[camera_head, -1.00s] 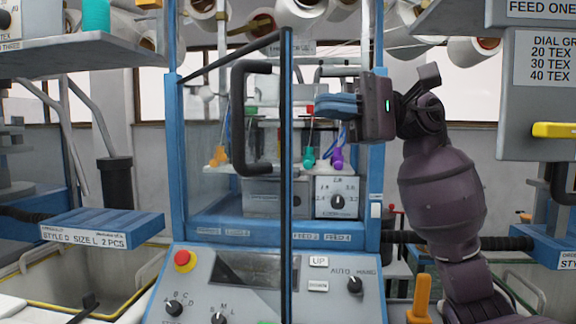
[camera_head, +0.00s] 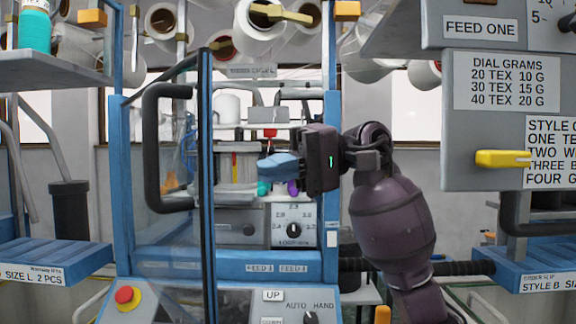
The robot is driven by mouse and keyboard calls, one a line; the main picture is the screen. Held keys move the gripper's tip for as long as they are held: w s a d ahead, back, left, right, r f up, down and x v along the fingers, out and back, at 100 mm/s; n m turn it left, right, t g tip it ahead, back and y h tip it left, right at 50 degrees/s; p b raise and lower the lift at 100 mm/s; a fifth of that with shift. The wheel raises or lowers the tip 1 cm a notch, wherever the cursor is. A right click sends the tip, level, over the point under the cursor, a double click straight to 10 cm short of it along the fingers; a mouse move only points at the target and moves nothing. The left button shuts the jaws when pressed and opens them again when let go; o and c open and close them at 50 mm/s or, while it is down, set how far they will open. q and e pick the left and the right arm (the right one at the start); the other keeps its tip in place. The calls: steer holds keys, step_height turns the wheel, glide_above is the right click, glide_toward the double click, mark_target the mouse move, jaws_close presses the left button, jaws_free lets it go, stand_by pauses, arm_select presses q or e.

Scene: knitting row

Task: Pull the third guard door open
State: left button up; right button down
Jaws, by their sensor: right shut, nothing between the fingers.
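The guard door (camera_head: 207,180) is a glass panel with a dark frame on the blue machine. It stands swung out toward me, seen nearly edge-on. Its black bar handle (camera_head: 152,148) is on the left side of the panel. My right gripper (camera_head: 264,168) is shut and empty, with blue fingers pointing left. It is in front of the machine opening, right of the door's edge and apart from the handle. My left gripper is not in view.
A control panel with a red button (camera_head: 127,298) is below. A dial box (camera_head: 293,228) sits inside the machine. A grey box with a yellow lever (camera_head: 503,158) is at the right. A shelf (camera_head: 50,68) is at the upper left, with yarn cones (camera_head: 265,22) overhead.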

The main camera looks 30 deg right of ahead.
mark_target(189, 195)
steer(key=x, duration=0.2)
steer(key=s+x, duration=0.1)
steer(key=x, duration=0.4)
steer(key=shift+s+a+f+p, duration=0.15)
steer(key=shift+s+a+p, duration=0.2)
steer(key=shift+s, duration=0.05)
steer(key=shift+s+a+f, duration=0.25)
steer(key=shift+s+a, duration=0.15)
steer(key=shift+a, duration=0.1)
